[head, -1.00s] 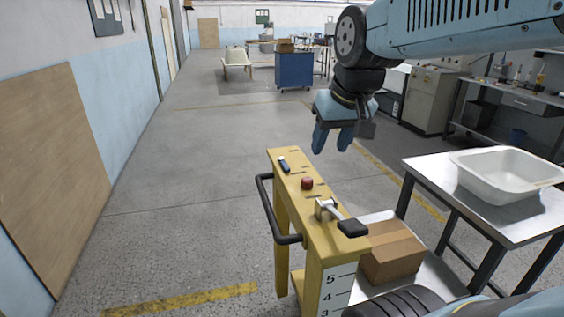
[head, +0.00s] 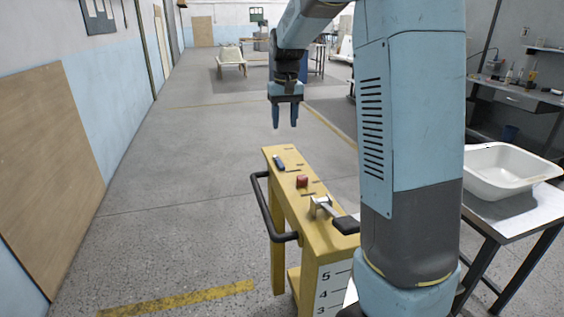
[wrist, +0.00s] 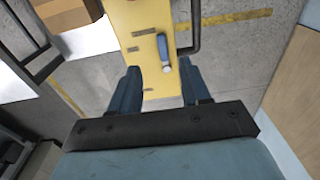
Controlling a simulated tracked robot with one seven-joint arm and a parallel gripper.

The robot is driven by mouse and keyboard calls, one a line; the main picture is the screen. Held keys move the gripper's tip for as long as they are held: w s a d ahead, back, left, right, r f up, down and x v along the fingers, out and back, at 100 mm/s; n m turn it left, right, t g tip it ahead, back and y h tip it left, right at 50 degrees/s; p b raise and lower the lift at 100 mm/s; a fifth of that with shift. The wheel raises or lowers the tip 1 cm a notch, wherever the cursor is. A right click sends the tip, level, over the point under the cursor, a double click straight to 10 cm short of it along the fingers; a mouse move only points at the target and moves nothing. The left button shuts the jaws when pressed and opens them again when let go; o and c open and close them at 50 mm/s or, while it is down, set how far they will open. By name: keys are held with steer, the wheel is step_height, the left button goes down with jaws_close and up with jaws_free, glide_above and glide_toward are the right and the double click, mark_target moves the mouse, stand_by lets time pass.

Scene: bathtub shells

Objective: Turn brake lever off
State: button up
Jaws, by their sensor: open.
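A narrow yellow console (head: 283,200) carries the controls on its top. At its far end is a small lever with a dark blue grip (head: 279,162); in the wrist view this lever (wrist: 163,47) lies lengthwise along the panel, just beyond and between the fingers. A larger lever with a silver arm and black handle (head: 345,225) is at the near end. No readable label shows which is the brake. My gripper (head: 285,126) is open and empty, fingers pointing down, above and beyond the console's far end, apart from it. It also shows in the wrist view (wrist: 160,84).
A red button (head: 302,181) sits between the levers. A black handrail (head: 268,212) runs along the console's left side. A white tub (head: 505,168) stands on a metal table at right. A cardboard box (wrist: 66,13) shows in the wrist view. Floor left of the console is clear.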

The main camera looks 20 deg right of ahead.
steer(key=w+f, duration=0.2)
glide_toward(282, 165)
step_height(282, 165, down, 8)
steer(key=shift+a+f, duration=0.15)
steer(key=shift+a, duration=0.05)
stand_by(0.5)
steer(key=shift+c, duration=0.4)
jaws_close()
steer(key=shift+d, duration=0.1)
